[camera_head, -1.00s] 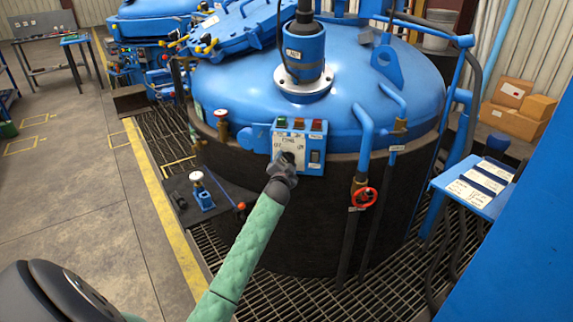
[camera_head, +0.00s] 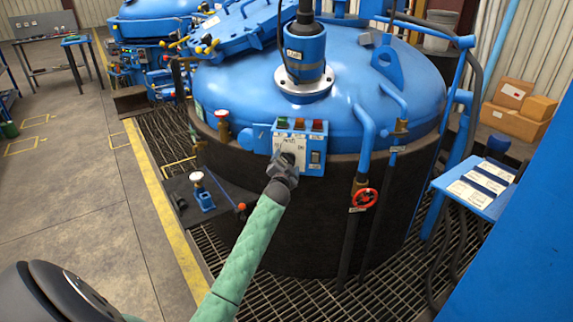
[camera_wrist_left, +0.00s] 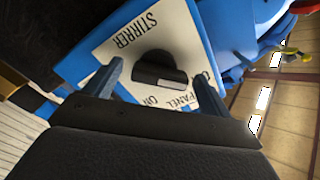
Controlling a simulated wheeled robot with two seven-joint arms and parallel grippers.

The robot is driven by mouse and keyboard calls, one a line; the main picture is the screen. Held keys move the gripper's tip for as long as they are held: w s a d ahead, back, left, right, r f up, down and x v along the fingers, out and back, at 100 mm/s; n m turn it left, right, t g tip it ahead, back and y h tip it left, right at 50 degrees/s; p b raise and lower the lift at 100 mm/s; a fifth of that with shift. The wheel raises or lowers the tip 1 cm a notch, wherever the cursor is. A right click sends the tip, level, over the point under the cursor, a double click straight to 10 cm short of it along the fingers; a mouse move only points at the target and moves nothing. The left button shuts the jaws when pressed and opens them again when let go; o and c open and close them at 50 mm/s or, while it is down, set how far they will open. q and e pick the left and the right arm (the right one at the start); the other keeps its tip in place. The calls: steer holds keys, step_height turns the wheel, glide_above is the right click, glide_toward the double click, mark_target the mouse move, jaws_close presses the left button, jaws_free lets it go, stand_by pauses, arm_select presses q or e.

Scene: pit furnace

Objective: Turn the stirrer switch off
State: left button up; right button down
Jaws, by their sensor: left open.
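The stirrer switch (camera_wrist_left: 158,68) is a black rotary knob with a pale strip, on a white plate (camera_wrist_left: 122,48) lettered "STIRRER", "ON" and "PANEL". Another label at the plate's right is partly covered by a finger. The plate is on a blue control box (camera_head: 316,168) on the vessel's side. My left gripper (camera_head: 289,164) is at the front of this box, open. In the left wrist view its two fingers stand on either side of the knob, with visible gaps, so it is not gripped. In the head view the gripper largely hides the knob. My right gripper is not in view.
The blue-lidded vessel (camera_head: 350,75) rises behind the box. Coloured indicators (camera_head: 299,123) top the box, and a small rocker (camera_head: 315,158) sits at its right. A red handwheel (camera_head: 365,197) and pipes stand right of it. Metal grating (camera_head: 265,290) lies below.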

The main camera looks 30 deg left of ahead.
arm_select(q)
steer(key=shift+s+d, duration=0.1)
steer(key=shift+s+d, duration=0.1)
steer(key=shift+s, duration=0.2)
steer(key=b+v, duration=0.1)
steer(key=v, duration=0.6)
steer(key=shift+b, duration=0.3)
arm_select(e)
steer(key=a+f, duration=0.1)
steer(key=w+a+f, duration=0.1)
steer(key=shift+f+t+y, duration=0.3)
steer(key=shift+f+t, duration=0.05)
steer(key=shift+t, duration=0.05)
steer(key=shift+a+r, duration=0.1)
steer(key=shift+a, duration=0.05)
